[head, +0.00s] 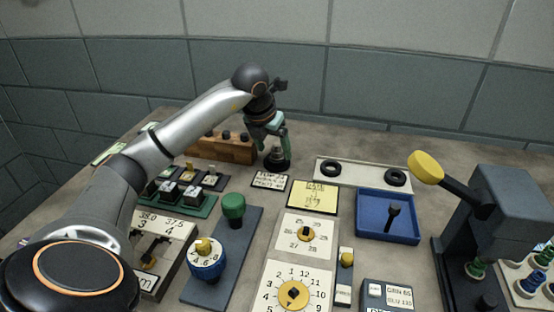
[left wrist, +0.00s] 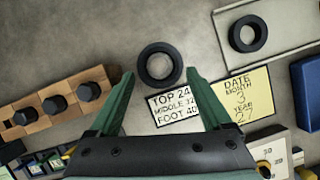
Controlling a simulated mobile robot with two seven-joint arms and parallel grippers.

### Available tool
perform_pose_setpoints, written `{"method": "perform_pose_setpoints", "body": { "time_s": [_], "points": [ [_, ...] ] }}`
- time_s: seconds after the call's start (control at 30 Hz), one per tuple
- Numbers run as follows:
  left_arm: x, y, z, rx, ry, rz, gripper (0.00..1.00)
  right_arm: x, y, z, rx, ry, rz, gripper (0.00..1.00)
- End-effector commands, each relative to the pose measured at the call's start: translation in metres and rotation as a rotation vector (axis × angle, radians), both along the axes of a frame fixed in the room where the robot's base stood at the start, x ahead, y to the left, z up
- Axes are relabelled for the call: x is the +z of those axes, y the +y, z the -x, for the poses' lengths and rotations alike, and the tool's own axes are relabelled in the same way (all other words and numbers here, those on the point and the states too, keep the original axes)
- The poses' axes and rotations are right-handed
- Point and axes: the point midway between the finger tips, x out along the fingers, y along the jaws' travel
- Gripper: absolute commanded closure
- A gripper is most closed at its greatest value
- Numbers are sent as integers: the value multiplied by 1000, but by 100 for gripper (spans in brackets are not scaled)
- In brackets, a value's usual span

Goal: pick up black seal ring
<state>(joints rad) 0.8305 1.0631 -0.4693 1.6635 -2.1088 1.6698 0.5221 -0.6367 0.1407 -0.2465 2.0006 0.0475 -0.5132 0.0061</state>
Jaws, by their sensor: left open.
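A loose black seal ring (left wrist: 142,66) lies flat on the table in the left wrist view, just beyond and between my left fingertips. In the head view the same ring (head: 277,166) shows below my left gripper (head: 276,150), partly covered by it. My left gripper is open and empty, its green fingers pointing down above the ring; the left wrist view also shows its fingers (left wrist: 160,75) spread apart. Two more black rings, a left one (head: 338,175) and a right one (head: 395,184), lie on a pale tray (head: 366,174). My right gripper is not in view.
A wooden block (head: 232,151) with dark knobs stands left of the gripper. A lettered card (head: 269,181) lies close to the ring. A yellow date card (head: 313,197), a blue tray (head: 388,229) and a press with a yellow knob (head: 427,167) stand to the right.

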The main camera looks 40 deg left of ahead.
Motion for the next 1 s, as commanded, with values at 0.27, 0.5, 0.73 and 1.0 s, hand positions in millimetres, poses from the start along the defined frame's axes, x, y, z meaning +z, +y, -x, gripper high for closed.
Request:
{"method": "perform_pose_setpoints", "body": {
  "time_s": [0.27, 0.5, 0.73, 1.0],
  "points": [
    [-24, 3, -10, -1, 0, 1, 18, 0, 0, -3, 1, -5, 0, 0],
    [-24, 3, -10, -1, -1, 0, 24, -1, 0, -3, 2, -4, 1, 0],
    [-24, 3, -10, -1, -1, -1, 50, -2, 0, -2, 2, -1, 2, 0],
    [-24, 3, -10, -1, -1, -1, 80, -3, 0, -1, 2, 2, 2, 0]
  ]
}}
